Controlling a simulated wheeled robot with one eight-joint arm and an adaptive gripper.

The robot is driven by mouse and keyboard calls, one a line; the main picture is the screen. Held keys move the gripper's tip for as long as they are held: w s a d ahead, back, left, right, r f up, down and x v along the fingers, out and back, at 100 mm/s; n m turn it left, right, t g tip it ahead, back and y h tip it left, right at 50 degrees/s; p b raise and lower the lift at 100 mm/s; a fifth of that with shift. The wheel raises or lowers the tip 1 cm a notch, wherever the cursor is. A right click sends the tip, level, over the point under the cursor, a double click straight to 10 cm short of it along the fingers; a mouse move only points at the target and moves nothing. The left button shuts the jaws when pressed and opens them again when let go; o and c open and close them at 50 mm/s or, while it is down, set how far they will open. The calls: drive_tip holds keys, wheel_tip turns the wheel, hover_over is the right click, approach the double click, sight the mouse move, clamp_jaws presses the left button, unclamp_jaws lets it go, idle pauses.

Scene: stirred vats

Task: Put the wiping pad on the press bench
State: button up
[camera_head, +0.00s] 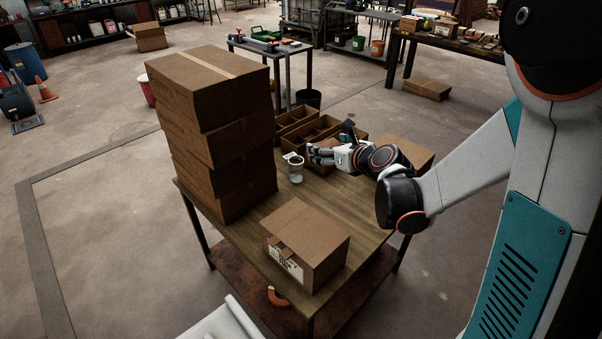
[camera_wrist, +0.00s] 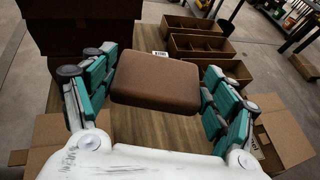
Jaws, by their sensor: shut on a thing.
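A brown, rounded block-like pad (camera_wrist: 157,80), which I take to be the wiping pad, sits between my fingers in the wrist view. My gripper (camera_head: 318,155) is shut on it, with teal-lined fingers at both sides, and is above the far part of the wooden table (camera_head: 240,235). In the head view I cannot make the pad out at the gripper. Nothing is labelled as the press bench, so I cannot tell which table it is.
A tall stack of cartons (camera_head: 222,130) stands left on the table, and a carton (camera_head: 305,243) at its front. A glass beaker (camera_head: 296,170) stands beside my gripper. Divided bins (camera_head: 312,130) line the far edge. A grey bench (camera_head: 275,48) stands beyond.

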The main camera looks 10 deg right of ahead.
drive_tip(key=w+d+f, duration=0.2)
drive_tip(key=w, duration=0.3)
drive_tip(key=w+d+f, duration=0.2)
drive_tip(key=w, duration=0.3)
drive_tip(key=m+h, duration=0.1)
hover_over(332, 186)
wheel_tip(332, 186, down, 7)
wheel_tip(332, 186, down, 20)
drive_tip(key=b, duration=0.7)
drive_tip(key=shift+w+d, duration=0.1)
drive_tip(key=shift+f, duration=0.15)
drive_tip(key=o, duration=1)
drive_tip(key=shift+c, duration=0.2)
